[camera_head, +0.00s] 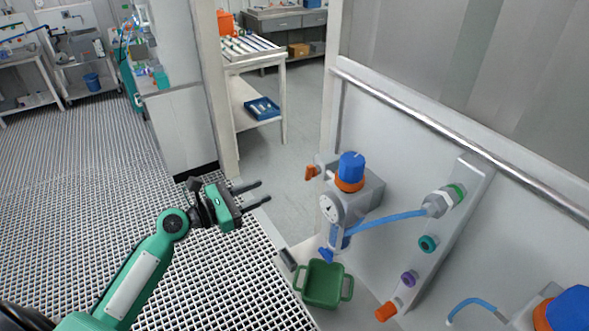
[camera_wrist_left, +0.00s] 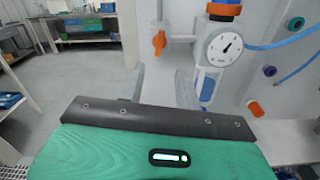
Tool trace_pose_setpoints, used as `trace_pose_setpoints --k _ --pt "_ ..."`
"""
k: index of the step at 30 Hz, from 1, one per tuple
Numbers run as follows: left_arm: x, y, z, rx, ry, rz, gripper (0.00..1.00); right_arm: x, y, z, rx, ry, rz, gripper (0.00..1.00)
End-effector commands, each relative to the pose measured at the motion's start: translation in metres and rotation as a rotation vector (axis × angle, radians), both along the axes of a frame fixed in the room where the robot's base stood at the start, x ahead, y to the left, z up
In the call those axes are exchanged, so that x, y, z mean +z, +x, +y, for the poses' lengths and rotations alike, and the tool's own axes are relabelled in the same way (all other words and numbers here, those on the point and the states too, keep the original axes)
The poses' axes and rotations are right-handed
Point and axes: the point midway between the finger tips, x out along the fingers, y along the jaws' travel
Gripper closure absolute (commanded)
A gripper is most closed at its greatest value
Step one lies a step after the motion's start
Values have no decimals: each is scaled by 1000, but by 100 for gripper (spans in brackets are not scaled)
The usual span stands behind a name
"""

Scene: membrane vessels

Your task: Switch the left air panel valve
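The left air panel (camera_head: 368,190) carries a regulator with a blue knob (camera_head: 351,166), an orange collar and a round gauge (camera_head: 330,208). An orange valve handle (camera_head: 311,172) sticks out on its left side. In the left wrist view the orange handle (camera_wrist_left: 159,42) hangs from a pipe left of the gauge (camera_wrist_left: 224,47). My left gripper (camera_head: 265,192) is open and empty, to the left of the handle and apart from it. Its two fingers point toward the panel. In the left wrist view the fingertips (camera_wrist_left: 161,80) show below the handle. My right gripper is in neither view.
A green basket (camera_head: 323,284) sits below the regulator. A blue hose (camera_head: 387,220) runs right from it. Another blue-topped regulator (camera_head: 570,309) is at the lower right. A metal rail (camera_head: 460,140) crosses the wall. Grey floor (camera_head: 285,165) lies clear behind the gripper.

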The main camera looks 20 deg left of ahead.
Motion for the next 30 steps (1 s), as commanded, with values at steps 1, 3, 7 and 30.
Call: trace_pose_setpoints --k 1,3,7,30 --pt "3 5 -4 1 -1 -1 66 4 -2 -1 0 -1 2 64" --pt "4 14 -10 1 -1 -2 66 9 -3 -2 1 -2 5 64" --pt "5 35 -27 2 -1 -2 66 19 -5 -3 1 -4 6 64" --pt "-1 103 -80 2 5 0 66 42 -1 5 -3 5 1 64"
